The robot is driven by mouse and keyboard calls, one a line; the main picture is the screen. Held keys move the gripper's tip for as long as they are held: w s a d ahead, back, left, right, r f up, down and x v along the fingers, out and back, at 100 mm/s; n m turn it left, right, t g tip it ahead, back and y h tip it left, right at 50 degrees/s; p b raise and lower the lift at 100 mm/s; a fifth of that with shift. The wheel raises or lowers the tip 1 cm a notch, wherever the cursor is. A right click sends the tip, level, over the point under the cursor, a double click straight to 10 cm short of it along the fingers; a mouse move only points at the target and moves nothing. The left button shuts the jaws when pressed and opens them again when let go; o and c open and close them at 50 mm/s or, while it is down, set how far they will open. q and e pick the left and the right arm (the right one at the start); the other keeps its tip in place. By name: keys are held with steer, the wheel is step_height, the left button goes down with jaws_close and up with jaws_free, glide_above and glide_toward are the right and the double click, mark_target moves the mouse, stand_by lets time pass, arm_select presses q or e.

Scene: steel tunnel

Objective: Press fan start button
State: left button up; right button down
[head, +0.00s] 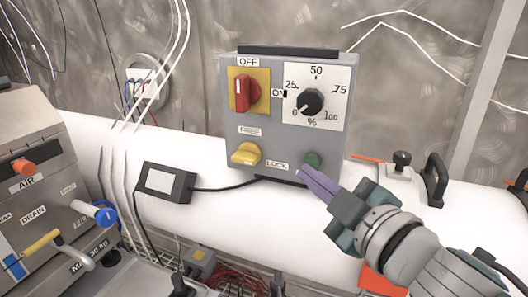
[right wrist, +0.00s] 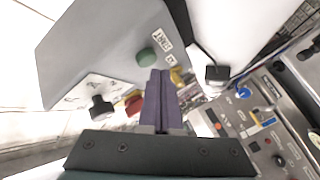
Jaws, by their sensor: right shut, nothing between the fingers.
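A grey control box (head: 238,130) stands on a white pipe in the middle of the head view. Its green button (head: 313,160) is at the lower right of its front face. The green button also shows in the right wrist view (right wrist: 147,57), just beyond my fingertips. My right gripper (head: 303,175) is shut and empty, its purple fingers pointing at the button from the lower right. The tips are close below the button; I cannot tell whether they touch it. My left gripper is not in view.
The box also carries a red OFF/ON switch (head: 243,93), a black percent dial (head: 311,102) and a yellow lock knob (head: 246,153). A small black box (head: 166,182) lies left on the white pipe (head: 215,212). A machine panel (head: 45,190) is far left. Black handles (head: 434,180) stand right.

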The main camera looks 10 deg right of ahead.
steer(key=shift+w+d, duration=0.25)
steer(key=shift+w, duration=0.15)
steer(key=shift+w+d, duration=0.1)
steer(key=shift+w, duration=0.05)
stand_by(0.4)
steer(key=shift+s+a, duration=0.35)
steer(key=shift+s, duration=0.2)
steer(key=s+a+p, duration=0.1)
steer(key=s+a, duration=0.2)
steer(key=s, duration=0.2)
steer(key=shift+a, duration=0.2)
stand_by(0.7)
